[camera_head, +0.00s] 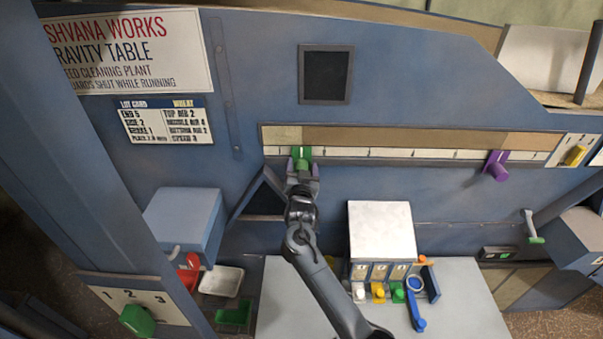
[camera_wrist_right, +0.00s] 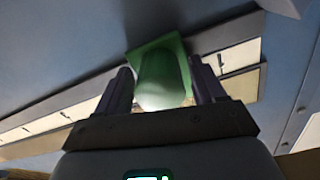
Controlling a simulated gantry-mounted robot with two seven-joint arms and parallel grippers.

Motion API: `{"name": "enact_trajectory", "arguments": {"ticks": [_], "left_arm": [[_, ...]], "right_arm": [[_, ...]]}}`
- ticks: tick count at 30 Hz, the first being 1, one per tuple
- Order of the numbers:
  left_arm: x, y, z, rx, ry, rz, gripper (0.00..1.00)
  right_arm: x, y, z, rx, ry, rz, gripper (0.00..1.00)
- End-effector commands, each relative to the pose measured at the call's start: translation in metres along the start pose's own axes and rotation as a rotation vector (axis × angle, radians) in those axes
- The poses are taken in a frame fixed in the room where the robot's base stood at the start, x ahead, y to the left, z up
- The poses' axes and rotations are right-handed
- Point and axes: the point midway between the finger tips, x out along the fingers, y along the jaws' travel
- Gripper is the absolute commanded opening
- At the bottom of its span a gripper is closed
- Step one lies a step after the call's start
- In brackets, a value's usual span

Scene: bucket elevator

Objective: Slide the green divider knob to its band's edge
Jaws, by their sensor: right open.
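The green divider knob (camera_head: 301,156) sits near the left end of the pale numbered scale (camera_head: 420,154) under a long slot. A green plate shows behind it on the slot. My right gripper (camera_head: 302,172) is right at the knob from below. In the right wrist view, the green knob (camera_wrist_right: 162,80) stands between the two open fingers of my right gripper (camera_wrist_right: 163,92), with one finger on each side. I cannot tell whether either finger touches it. My left gripper is not in view.
A purple knob (camera_head: 496,168) sits towards the slot's right end, with clear scale between it and the green knob. A yellow switch (camera_head: 574,155) is further right. Below stand a white-topped box (camera_head: 381,231), coloured samples and a grey table (camera_head: 460,300).

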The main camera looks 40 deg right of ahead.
Motion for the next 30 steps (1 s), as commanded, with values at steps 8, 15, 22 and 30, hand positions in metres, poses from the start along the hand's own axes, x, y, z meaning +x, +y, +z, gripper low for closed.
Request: {"name": "enact_trajectory", "arguments": {"ticks": [8, 15, 22, 30], "left_arm": [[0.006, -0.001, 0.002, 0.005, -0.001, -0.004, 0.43], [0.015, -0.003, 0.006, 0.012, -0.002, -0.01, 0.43], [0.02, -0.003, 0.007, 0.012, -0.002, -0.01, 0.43], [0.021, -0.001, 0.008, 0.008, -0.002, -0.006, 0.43]], "right_arm": [[-0.026, 0.0, 0.003, 0.001, -0.002, -0.002, 0.69], [-0.068, 0.0, 0.003, 0.002, -0.001, -0.002, 0.69], [-0.097, 0.0, 0.002, 0.001, 0.0, -0.002, 0.69], [-0.108, 0.0, 0.0, 0.0, 0.001, -0.001, 0.69]]}}
